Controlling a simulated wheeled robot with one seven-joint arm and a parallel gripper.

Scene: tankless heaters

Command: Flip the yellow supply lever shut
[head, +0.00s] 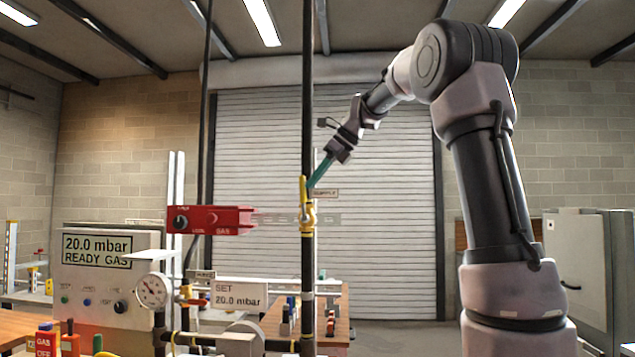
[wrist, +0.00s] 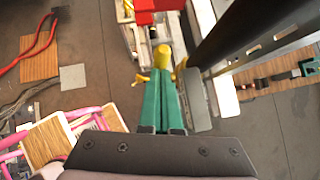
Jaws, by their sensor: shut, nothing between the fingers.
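The yellow supply lever (head: 303,190) stands upright, in line with the dark vertical pipe, above its yellow valve body (head: 307,216). A small SUPPLY tag (head: 325,193) is beside it on the right. My gripper (head: 312,184) comes down from the upper right, its teal fingers shut and empty, with the tips close beside the lever's upper part. In the wrist view the shut fingers (wrist: 164,76) point at the yellow lever end (wrist: 162,56). Whether the tips touch the lever I cannot tell.
A red LOCAL GAS box (head: 211,220) is left of the valve. The dark pipe (head: 308,110) runs up close behind the lever. A READY GAS panel (head: 105,275), a gauge (head: 153,291) and a SET sign (head: 239,295) are lower left. Space right of the pipe is fairly open.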

